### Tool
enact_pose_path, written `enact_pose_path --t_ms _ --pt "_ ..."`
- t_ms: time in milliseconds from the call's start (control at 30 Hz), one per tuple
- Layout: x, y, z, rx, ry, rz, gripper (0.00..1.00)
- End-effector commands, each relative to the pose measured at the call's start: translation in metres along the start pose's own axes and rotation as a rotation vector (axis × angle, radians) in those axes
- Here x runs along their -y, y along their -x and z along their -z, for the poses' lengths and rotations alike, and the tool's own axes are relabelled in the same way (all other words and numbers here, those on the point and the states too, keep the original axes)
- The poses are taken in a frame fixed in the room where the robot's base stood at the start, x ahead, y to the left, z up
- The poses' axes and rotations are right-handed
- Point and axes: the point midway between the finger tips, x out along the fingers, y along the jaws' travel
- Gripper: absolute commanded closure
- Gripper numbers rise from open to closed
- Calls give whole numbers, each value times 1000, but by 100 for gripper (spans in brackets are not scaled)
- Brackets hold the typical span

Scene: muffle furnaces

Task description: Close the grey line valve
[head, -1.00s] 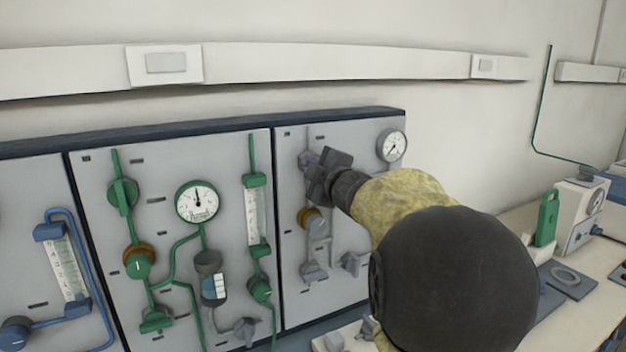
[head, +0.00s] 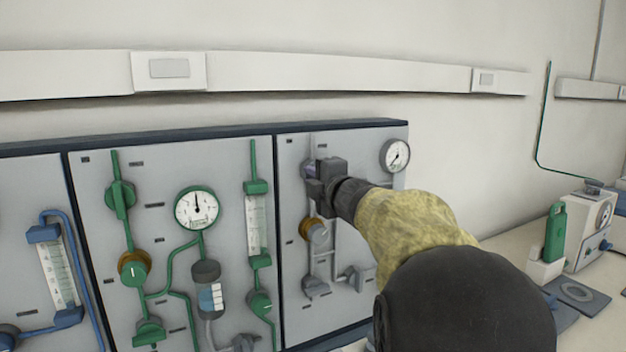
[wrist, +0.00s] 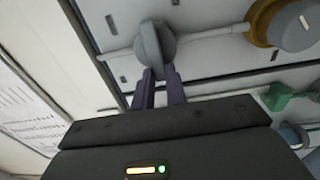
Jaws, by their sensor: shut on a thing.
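The grey line valve (wrist: 153,44) is a round grey body with a lever handle on the grey line, seen at the top of the wrist view. In the head view it is mostly hidden behind my gripper (head: 316,180) at the top of the right-hand panel. In the wrist view my gripper (wrist: 160,88) has its two dark purple fingers close together at the lower end of the handle, shut on it. The exact contact at the fingertips is hard to see.
Below the valve sits a grey knob with a brass collar (head: 313,231). A pressure gauge (head: 396,156) is right of the valve. The green line panel (head: 165,240) is to the left. A bench with a white device (head: 590,235) stands at right.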

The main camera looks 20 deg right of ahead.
Motion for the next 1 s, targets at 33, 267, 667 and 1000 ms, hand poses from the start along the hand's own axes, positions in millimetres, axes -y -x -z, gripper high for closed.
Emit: enact_pose_path --t_ms 33,267,667,1000 --pt "4 0 1 -3 1 7 100" --pt "3 0 1 -3 1 6 65" --pt "1 9 0 0 1 1 65" --pt "0 68 -1 3 0 1 65"
